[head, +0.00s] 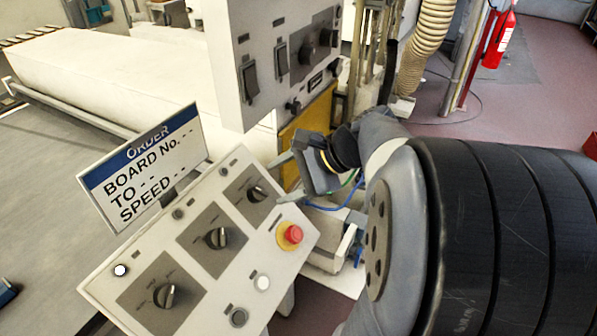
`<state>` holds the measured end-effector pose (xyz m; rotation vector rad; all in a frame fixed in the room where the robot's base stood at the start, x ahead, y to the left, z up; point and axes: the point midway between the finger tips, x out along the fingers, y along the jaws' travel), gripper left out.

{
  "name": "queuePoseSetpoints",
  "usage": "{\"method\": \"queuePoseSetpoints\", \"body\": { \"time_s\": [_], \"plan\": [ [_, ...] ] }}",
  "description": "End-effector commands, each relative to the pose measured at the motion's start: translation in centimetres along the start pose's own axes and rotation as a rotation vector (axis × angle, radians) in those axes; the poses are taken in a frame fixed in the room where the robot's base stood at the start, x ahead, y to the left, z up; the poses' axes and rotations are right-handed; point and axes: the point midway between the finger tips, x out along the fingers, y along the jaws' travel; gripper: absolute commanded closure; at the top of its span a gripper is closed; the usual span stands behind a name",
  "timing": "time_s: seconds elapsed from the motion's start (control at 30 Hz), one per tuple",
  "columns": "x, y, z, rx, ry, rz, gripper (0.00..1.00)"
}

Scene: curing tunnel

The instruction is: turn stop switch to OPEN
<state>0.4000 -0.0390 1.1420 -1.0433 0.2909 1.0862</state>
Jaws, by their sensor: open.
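A slanted white control panel (105,285) stands in the lower left middle of the head view. It carries three black rotary switches on grey plates: a lower-left switch (165,296), a middle switch (217,238) and an upper-right switch (257,193). Their labels are too small to read, so I cannot tell which is the stop switch or where it points. A red mushroom button (291,234) on a yellow base sits at the panel's right side. My gripper (279,180) is open and empty, with its fingers close to the upper-right switch; contact cannot be told.
An order sign (140,170) with blank fields stands behind the panel's left edge. A white upright panel (232,70) with black switches hangs above. A ribbed hose (428,40) and a red extinguisher (498,40) are at the back right.

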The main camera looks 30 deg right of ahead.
Motion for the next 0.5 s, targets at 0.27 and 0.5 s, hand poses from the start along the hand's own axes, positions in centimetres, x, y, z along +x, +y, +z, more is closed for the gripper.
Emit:
{"method": "queuePoseSetpoints", "body": {
  "time_s": [0.27,0.5],
  "plan": [
    [-4.0,0.0,-0.1,0.002,0.001,-0.001,0.45],
    [-4.8,0.0,0.0,0.002,-0.001,0.001,0.45]
  ]
}}
